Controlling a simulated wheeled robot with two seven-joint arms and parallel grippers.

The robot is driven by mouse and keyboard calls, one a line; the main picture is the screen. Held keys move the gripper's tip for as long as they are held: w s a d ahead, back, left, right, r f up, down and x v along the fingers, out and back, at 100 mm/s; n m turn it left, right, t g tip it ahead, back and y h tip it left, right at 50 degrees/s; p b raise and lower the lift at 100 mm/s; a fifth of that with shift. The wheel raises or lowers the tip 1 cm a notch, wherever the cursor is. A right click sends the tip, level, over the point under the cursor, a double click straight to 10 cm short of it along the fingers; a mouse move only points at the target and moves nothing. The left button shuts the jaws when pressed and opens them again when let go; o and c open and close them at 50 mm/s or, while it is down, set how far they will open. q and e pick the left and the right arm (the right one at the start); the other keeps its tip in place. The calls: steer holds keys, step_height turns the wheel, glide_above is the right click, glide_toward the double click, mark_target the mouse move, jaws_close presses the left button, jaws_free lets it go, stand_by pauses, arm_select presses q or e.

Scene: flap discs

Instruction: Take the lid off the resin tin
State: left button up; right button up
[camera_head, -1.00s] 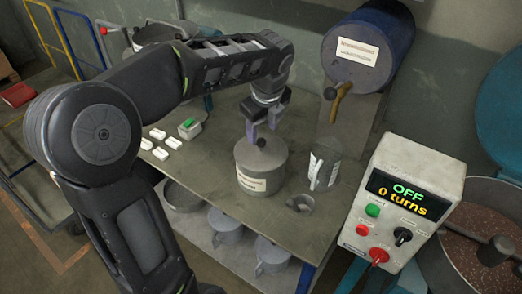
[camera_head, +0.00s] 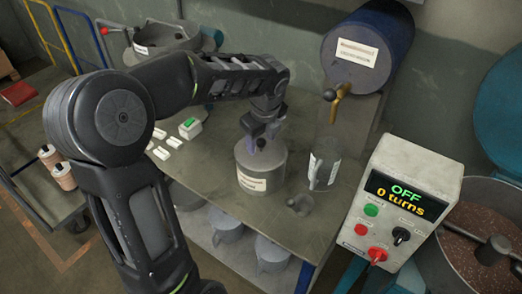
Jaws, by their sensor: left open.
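The resin tin (camera_head: 250,181) is a grey round tin with a pale label, standing upright on the metal bench. Its grey lid (camera_head: 271,160) is on top, with a small dark knob (camera_head: 260,144) in the middle. My left gripper (camera_head: 260,143) points down over the lid with its purple-grey fingers around or beside the knob. The fingers are open. Whether they touch the knob I cannot tell. My right gripper does not show.
A clear jug (camera_head: 325,166) and a small grey cup (camera_head: 300,204) stand right of the tin. A blue drum (camera_head: 368,45) with a brass tap is behind. White blocks (camera_head: 166,147) and a scale-like box (camera_head: 190,128) lie left. A control box (camera_head: 400,205) is at front right.

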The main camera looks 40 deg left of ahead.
arm_select(q)
steer(key=shift+c, duration=0.3)
jaws_close()
stand_by(0.3)
